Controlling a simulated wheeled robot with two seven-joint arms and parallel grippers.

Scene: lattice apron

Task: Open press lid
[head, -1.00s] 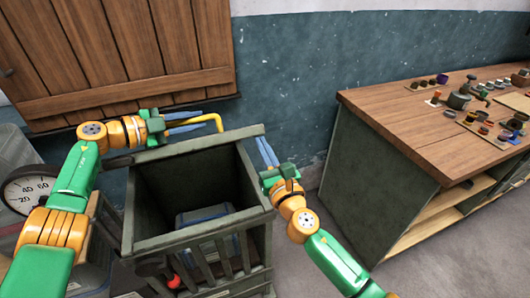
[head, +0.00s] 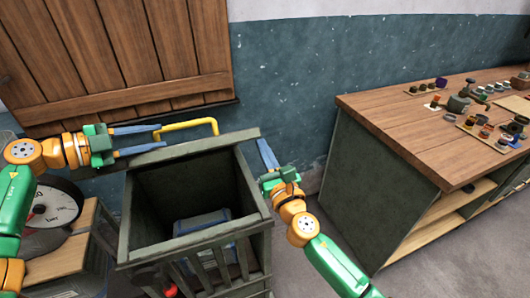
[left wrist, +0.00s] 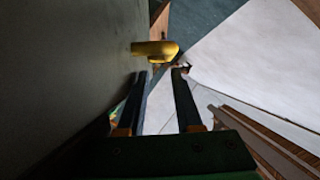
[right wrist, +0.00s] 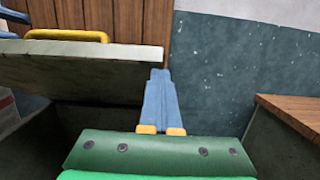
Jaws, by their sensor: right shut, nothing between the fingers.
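The press (head: 124,240) is a dark green slatted box, its top open to view. A grey-green panel, which looks like its lid (head: 205,145), stands raised along the back edge with a yellow bar handle (head: 190,124). The lid (right wrist: 95,72) and handle (right wrist: 65,35) also show in the right wrist view. My left gripper (head: 162,137) is open and empty at the handle's left end; in the left wrist view the handle (left wrist: 155,48) lies just past the fingertips. My right gripper (head: 263,143) is shut and empty beside the box's back right corner; its fingers (right wrist: 159,72) are together.
A blue-grey container (head: 203,222) sits inside the box. A round dial (head: 55,204) and a wooden-topped box (head: 60,258) stand at left. A wooden workbench (head: 400,115) with several small items is at right. A wooden shutter (head: 120,55) is behind.

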